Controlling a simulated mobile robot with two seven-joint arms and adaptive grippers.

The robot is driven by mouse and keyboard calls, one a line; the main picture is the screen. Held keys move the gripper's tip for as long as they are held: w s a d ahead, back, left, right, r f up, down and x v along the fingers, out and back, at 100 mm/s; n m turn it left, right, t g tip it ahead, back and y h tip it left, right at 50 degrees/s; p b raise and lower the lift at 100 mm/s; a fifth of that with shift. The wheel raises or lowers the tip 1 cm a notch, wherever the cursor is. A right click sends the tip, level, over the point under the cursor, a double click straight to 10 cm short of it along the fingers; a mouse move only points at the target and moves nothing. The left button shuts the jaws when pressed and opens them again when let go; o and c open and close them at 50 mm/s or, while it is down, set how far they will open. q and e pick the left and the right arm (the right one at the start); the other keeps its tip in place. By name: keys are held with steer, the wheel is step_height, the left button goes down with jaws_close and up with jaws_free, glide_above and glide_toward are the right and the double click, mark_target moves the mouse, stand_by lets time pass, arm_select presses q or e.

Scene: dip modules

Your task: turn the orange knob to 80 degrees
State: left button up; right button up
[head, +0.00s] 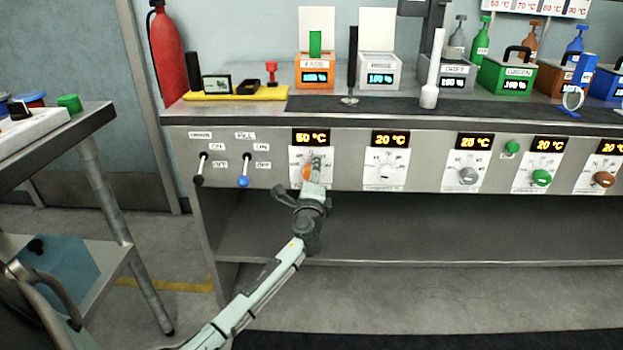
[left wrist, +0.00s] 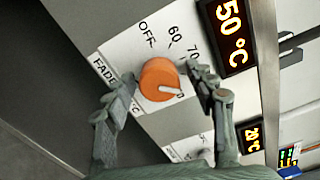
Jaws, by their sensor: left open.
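The orange knob (left wrist: 158,82) sits on a white dial plate (left wrist: 118,52) marked OFF, 60 and 70 in the left wrist view. Its white pointer line points right, toward a mark partly hidden by a finger. In the head view the orange knob (head: 307,172) is mostly covered by my gripper. The display above it (head: 311,138) reads 50 °C and also shows in the left wrist view (left wrist: 228,32). My left gripper (left wrist: 160,76) is open, with one finger on each side of the knob. I cannot tell whether the fingers touch it. It also shows in the head view (head: 314,172).
Other dials with 20 °C displays (head: 390,138) run along the panel to the right. Black (head: 199,168) and blue (head: 245,168) levers are at the left. An orange box (head: 315,77) stands above on the bench. The shelf space below is empty.

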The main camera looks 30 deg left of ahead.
arm_select(q)
steer(key=v, duration=1.2)
steer(key=shift+w+f, duration=0.1)
steer(key=s+d+f+n+g+h, duration=0.1)
steer(key=s+f+n+g, duration=0.25)
steer(key=s+f, duration=0.4)
steer(key=s+f+n+g+h, duration=0.25)
steer(key=s+f+n, duration=0.25)
steer(key=f, duration=0.5)
steer(key=s+d+f+n+g+h, duration=0.2)
steer(key=s+d+f+g, duration=0.1)
steer(key=s, duration=0.4)
steer(key=s+d+f+n+g+h, duration=0.2)
steer(key=s+d+f+g, duration=0.1)
steer(key=s+d+f, duration=0.2)
step_height(320, 180, down, 3)
steer(key=s, duration=0.3)
steer(key=shift+d+r+n, duration=0.2)
steer(key=shift+d+n, duration=0.15)
